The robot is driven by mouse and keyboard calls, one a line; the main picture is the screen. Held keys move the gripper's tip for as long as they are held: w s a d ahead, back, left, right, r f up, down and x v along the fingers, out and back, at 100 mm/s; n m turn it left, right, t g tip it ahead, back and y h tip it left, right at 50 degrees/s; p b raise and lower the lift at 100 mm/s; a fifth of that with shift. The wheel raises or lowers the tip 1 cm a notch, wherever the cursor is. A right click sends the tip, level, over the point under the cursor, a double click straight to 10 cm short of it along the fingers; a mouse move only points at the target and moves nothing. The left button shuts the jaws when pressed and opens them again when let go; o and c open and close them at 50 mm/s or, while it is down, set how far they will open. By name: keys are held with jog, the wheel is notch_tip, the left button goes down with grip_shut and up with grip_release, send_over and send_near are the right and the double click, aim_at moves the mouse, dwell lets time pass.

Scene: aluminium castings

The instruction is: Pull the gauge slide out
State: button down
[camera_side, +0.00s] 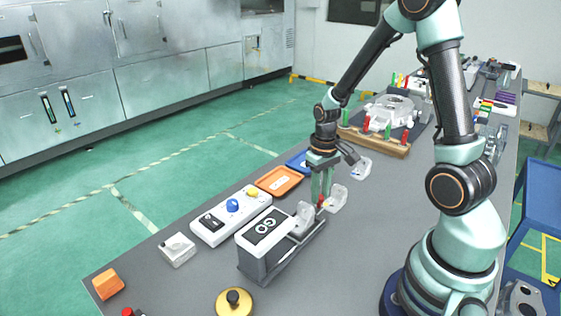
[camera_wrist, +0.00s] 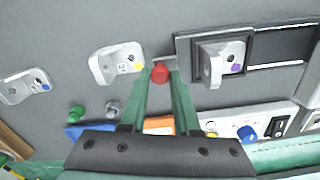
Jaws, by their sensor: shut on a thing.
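The gauge (camera_side: 262,262) is a pale box with a dark "GO" panel on top, on the grey bench. Its slide shows in the wrist view as a dark-framed bed (camera_wrist: 188,62) beside the panel. A pale casting with a purple dot (camera_wrist: 212,66) sits on the bed; it also shows in the side view (camera_side: 303,216). My gripper (camera_side: 322,203) points down at the slide's outer end. Its fingers are shut on the red knob (camera_wrist: 160,71), which shows between the fingertips in the wrist view. How the knob joins the slide is partly hidden.
Two loose castings (camera_side: 335,198) (camera_side: 361,168) lie beyond my gripper. A white button box (camera_side: 226,220), an orange tray (camera_side: 278,181) and a blue tray stand behind. A yellow disc with a black knob (camera_side: 234,302) lies in front. A wooden peg rack (camera_side: 380,145) stands farther back.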

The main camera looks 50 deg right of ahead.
jog(key=shift+d+r, duration=0.1)
jog(key=shift+d, duration=0.2)
jog(key=c, duration=0.6)
grip_release()
jog(key=shift+c, duration=0.2)
jog(key=shift+a, duration=0.1)
notch_tip(320, 180, up, 12)
jog(key=s+a+r+n+t, duration=0.2)
jog(key=s+a+r+t, duration=0.2)
jog(key=a+r, duration=0.4)
jog(key=a+t, duration=0.1)
jog(key=a, duration=0.3)
jog(key=shift+a+r+n+t, duration=0.15)
jog(key=shift+n+t, duration=0.15)
jog(key=shift+n, duration=0.1)
